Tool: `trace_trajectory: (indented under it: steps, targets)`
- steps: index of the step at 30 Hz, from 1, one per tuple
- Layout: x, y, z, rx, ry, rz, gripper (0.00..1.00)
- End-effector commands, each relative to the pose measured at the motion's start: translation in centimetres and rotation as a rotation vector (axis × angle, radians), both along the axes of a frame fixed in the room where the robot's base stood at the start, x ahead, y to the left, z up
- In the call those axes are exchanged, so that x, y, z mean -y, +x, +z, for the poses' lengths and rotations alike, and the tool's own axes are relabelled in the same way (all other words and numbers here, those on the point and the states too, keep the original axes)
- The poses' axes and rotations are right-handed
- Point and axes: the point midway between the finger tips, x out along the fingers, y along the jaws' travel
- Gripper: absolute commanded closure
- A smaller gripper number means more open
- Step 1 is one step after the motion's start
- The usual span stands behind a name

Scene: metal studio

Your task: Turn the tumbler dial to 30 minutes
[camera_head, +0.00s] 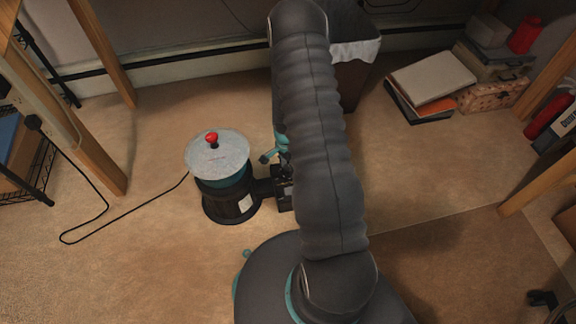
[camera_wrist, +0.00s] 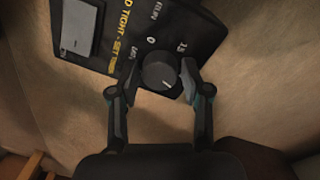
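The tumbler (camera_head: 224,196) stands on the floor left of my arm in the head view, with a pale round lid and a red knob. In the wrist view its dark control panel (camera_wrist: 118,52) carries the round black dial (camera_wrist: 160,70). A short pale mark on the dial points down and slightly right in the picture. Numbers including 0 and 15 show above the dial; the 30 mark cannot be made out. My gripper (camera_wrist: 161,75) is open, with one finger on each side of the dial. The right finger is very near its edge; contact is unclear. My arm hides most of the gripper in the head view.
A grey switch plate (camera_wrist: 80,28) sits on the panel left of the dial. A black cord (camera_head: 125,221) runs across the floor to the left. Boxes and books (camera_head: 431,80) lie at the back right, and a bin (camera_head: 352,85) stands behind my arm.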

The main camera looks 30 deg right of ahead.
Motion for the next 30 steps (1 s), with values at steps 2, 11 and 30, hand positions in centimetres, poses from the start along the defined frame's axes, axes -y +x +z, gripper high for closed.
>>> trace_trajectory:
  steps: [2, 11, 30]
  targets:
    - [0.00, 0.00, 0.01, 0.000, 0.000, 0.000, 0.80]
    - [-0.02, 0.02, -0.12, 0.001, 0.000, 0.068, 0.98]
    - [-0.07, -0.07, 0.00, 0.000, 0.000, 0.272, 0.53]
